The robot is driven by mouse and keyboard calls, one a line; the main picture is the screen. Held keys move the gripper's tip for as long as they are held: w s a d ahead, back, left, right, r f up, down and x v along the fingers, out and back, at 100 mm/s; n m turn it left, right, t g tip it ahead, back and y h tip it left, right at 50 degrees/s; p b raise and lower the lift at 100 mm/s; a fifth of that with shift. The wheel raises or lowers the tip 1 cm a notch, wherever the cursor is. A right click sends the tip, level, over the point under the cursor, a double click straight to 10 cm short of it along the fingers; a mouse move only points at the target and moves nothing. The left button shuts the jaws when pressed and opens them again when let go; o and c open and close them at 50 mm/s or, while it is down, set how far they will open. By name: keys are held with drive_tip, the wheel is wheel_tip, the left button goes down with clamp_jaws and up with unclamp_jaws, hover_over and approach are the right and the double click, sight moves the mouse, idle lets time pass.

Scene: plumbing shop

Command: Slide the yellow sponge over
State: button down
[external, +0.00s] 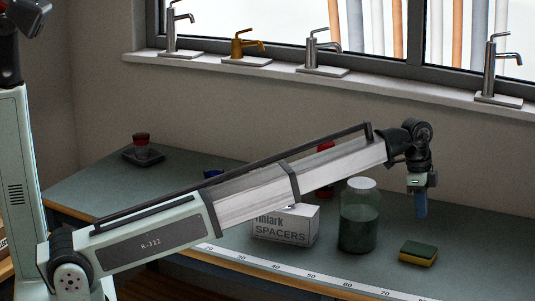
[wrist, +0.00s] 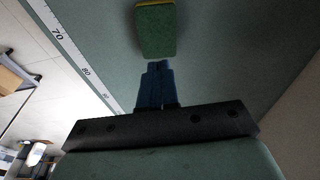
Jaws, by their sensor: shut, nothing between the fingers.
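The sponge (external: 418,252) lies flat on the bench top at the right, with a green top and a yellow lower layer. In the wrist view the sponge (wrist: 156,31) shows its green face, with a thin yellow edge at the top of the picture. My gripper (external: 420,214) points down near the sponge in the external view, and its blue fingers are together with nothing between them. In the wrist view my gripper's fingertips (wrist: 157,66) are just short of the sponge's near edge, with a small gap in the picture. I cannot tell their exact height.
A dark green jar (external: 358,228) with a pale lid stands left of the sponge, beside a white spacers box (external: 285,226). A measuring strip (external: 300,273) runs along the bench's front edge. The bench (external: 480,248) is clear right of the sponge.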

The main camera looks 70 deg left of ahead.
sight(428, 250)
drive_tip(key=shift+s+a+r, duration=0.15)
drive_tip(key=shift+r, duration=1)
drive_tip(key=shift+s+a+r, duration=0.15)
drive_tip(key=shift+r, duration=1)
drive_tip(key=c, duration=1.8)
unclamp_jaws()
drive_tip(key=shift+o, duration=0.6)
drive_tip(key=shift+w+d+f, duration=0.1)
drive_tip(key=shift+w+d, duration=0.05)
drive_tip(key=o, duration=0.4)
drive_tip(key=shift+m+g+y, duration=0.4)
drive_tip(key=shift+g+y, duration=0.1)
drive_tip(key=shift+g, duration=0.1)
drive_tip(key=w+d+f, duration=0.2)
drive_tip(key=shift+w+d, duration=0.15)
drive_tip(key=shift+d, duration=0.2)
drive_tip(key=shift+o, duration=0.9)
drive_tip(key=shift+w+d+f, duration=0.15)
drive_tip(key=shift+d+f, duration=0.05)
drive_tip(key=o, duration=0.9)
drive_tip(key=shift+f, duration=0.4)
drive_tip(key=shift+o, duration=0.9)
wheel_tip(428, 250, down, 13)
drive_tip(key=shift+f, duration=0.1)
